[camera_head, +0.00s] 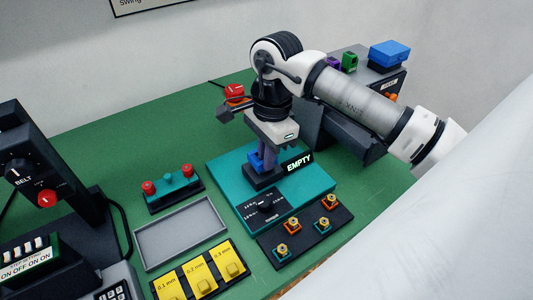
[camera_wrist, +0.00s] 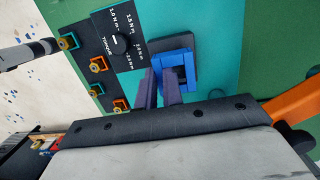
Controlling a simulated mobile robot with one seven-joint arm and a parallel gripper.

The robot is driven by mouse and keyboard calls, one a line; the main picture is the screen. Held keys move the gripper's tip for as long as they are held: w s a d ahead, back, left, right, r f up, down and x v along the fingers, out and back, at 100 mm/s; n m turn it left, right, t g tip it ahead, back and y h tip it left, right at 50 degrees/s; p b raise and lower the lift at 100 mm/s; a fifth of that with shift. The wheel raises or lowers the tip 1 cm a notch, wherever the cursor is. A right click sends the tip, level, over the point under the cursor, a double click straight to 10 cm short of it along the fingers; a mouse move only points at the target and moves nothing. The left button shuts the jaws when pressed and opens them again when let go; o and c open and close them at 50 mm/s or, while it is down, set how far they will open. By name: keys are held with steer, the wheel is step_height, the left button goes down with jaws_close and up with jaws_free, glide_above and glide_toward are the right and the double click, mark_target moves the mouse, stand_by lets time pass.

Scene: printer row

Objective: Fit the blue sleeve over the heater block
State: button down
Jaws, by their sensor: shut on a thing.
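The blue sleeve (camera_head: 256,160) is at the lower end of my gripper (camera_head: 263,152), whose purple fingers are shut on it. In the wrist view the sleeve (camera_wrist: 191,75) shows as a blue frame beside the fingertips of my gripper (camera_wrist: 164,82). It is right at a dark square base (camera_head: 264,180) on the teal station plate (camera_head: 222,172). I cannot make out the heater block, and the views do not show whether the sleeve is around it or how far down it sits.
An "EMPTY" sign (camera_head: 299,162) stands close to the right of the fingers. A torque dial (camera_head: 266,207) and a dark plate of small nozzles (camera_head: 304,236) are in front. A grey tray (camera_head: 180,234) and yellow gauge blocks (camera_head: 201,281) lie left. A red button (camera_head: 235,91) is behind.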

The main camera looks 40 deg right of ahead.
steer(key=shift+f+b, duration=0.3)
steer(key=shift+f, duration=0.05)
steer(key=shift+r, duration=0.45)
steer(key=shift+b, duration=0.6)
stand_by(1.3)
steer(key=shift+f+b, duration=0.4)
steer(key=shift+r, duration=0.4)
stand_by(0.3)
steer(key=shift+b, duration=0.5)
stand_by(1.2)
steer(key=shift+f+b, duration=0.45)
steer(key=shift+r, duration=0.1)
steer(key=shift+r+p, duration=1.6)
steer(key=shift+r, duration=1.4)
